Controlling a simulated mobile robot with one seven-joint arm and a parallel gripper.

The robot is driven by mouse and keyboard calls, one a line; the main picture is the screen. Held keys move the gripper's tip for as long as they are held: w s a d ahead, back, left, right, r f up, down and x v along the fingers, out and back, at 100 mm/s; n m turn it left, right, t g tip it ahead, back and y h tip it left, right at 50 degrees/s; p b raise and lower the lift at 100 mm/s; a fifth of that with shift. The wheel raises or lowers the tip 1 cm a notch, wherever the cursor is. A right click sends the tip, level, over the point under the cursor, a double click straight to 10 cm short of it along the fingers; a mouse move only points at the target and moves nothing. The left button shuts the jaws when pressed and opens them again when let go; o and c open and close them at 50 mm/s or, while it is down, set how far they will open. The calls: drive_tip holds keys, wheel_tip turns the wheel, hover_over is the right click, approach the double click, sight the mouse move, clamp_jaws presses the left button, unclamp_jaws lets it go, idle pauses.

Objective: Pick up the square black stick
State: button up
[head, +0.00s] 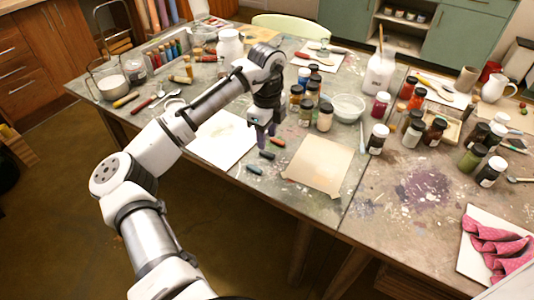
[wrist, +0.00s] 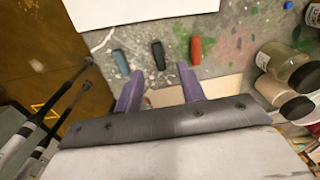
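The square black stick (wrist: 158,54) lies on the paint-stained table in the wrist view, between a blue-grey stick (wrist: 121,62) on its left and a red stick (wrist: 196,49) on its right. In the head view, the black stick (head: 267,155) lies just below my gripper (head: 266,138). My gripper (wrist: 161,72) has two purple fingers spread apart with nothing between them. In the wrist view, the black stick shows ahead of the gap between the fingertips. The exact height of the fingers above the table is hard to tell.
A white sheet (head: 222,139) lies left of the sticks and a tan board (head: 319,165) to the right. Several jars stand close behind, including one in the wrist view (wrist: 285,70). The table's front edge is near the blue-grey stick.

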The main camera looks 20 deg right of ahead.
sight(265, 152)
wheel_tip(265, 152, down, 5)
drive_tip(key=shift+a+f+p, duration=0.15)
drive_tip(key=shift+p, duration=0.3)
drive_tip(key=c, duration=0.8)
